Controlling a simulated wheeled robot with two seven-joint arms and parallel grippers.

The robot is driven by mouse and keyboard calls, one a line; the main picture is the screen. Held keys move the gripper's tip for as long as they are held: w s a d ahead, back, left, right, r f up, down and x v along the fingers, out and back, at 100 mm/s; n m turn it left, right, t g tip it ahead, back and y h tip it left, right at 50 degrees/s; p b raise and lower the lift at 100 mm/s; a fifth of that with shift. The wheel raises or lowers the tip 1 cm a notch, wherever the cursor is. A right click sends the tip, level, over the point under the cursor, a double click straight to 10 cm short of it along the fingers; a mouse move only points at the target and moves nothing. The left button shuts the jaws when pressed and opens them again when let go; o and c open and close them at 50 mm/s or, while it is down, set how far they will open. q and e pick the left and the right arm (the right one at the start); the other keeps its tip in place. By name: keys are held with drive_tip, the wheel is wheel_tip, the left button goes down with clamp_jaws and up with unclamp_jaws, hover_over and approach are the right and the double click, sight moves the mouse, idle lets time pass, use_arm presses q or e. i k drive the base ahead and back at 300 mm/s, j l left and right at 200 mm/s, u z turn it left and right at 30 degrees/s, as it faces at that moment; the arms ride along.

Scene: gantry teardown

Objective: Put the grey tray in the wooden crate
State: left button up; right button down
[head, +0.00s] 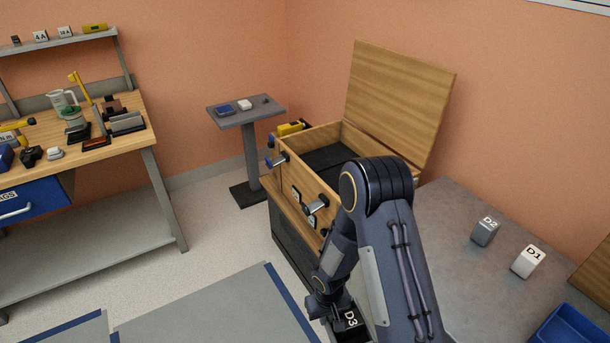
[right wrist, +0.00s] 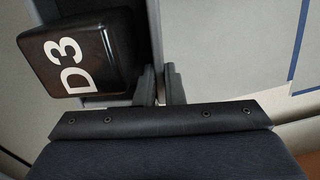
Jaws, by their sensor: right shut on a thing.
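The wooden crate (head: 318,138) stands with its lid (head: 398,100) raised; its dark inside is visible, partly hidden by my right arm. My right gripper (right wrist: 160,84) is shut on that wall, one finger on each side. In the head view, the D3 block (head: 350,318) shows low beside my forearm, and the gripper is mostly hidden. My left gripper is not in view.
Latches (head: 317,205) stick out from the crate's front. A small pedestal table (head: 246,111) and a workbench (head: 130,135) stand left.

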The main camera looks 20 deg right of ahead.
sight(332, 180)
drive_tip(key=i+j+u, duration=0.25)
drive_tip(key=i, duration=0.5)
drive_tip(key=i+j+u, duration=0.1)
drive_tip(key=i+u, duration=0.15)
drive_tip(key=i, duration=0.5)
drive_tip(key=i+z, duration=0.35)
drive_tip(key=z, duration=0.15)
drive_tip(key=i+j+z, duration=0.25)
drive_tip(key=z, duration=0.25)
drive_tip(key=i+j+z, duration=0.35)
drive_tip(key=z, duration=0.15)
drive_tip(key=i+j+z, duration=0.2)
drive_tip(key=j+z, duration=0.3)
drive_tip(key=i+j+z, duration=0.15)
drive_tip(key=j+z, duration=0.3)
drive_tip(key=l, duration=0.1)
